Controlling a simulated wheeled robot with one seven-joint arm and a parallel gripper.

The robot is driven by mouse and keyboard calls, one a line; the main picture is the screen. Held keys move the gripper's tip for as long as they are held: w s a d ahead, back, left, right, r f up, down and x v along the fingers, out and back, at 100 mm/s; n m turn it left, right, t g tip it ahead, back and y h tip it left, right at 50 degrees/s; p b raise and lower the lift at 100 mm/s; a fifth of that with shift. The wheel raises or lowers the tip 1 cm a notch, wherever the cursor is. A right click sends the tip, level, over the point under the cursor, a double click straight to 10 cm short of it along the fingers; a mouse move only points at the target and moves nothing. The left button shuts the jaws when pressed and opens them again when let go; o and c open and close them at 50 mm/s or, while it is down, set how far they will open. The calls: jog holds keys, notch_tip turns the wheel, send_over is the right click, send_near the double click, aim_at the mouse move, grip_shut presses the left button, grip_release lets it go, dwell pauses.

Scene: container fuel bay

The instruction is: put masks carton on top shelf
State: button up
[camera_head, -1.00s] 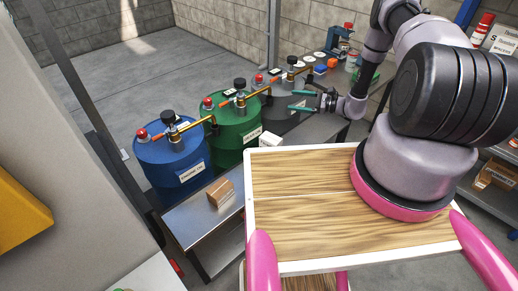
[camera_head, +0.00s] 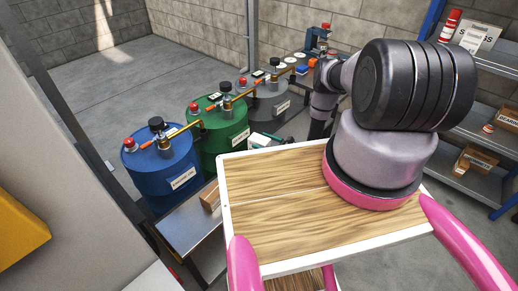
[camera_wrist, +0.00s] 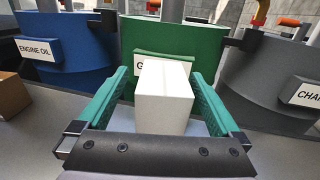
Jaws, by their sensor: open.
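A plain white carton (camera_wrist: 164,95) stands on the metal bench in the wrist view, in front of the green drum. No lettering shows on it, so I cannot confirm it is the masks carton. My gripper (camera_wrist: 160,76) is open, with one green finger on each side of the carton; whether either touches it is unclear. In the head view the carton (camera_head: 266,140) is small and partly hidden beside the green drum, behind my wooden-topped base. The rack's upper shelf (camera_head: 490,60) is at the right and carries a white sign and a red-and-white can.
Blue (camera_head: 165,170), green (camera_head: 222,130) and grey (camera_head: 272,100) drums with pumps stand behind the bench (camera_head: 195,225). A brown box (camera_head: 209,196) sits on the bench to the left. Cardboard boxes (camera_head: 478,158) stand on a lower rack shelf.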

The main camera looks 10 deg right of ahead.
aim_at(254, 137)
jog(key=x, duration=0.5)
jog(key=shift+w, duration=0.25)
jog(key=shift+d, duration=0.1)
grip_shut()
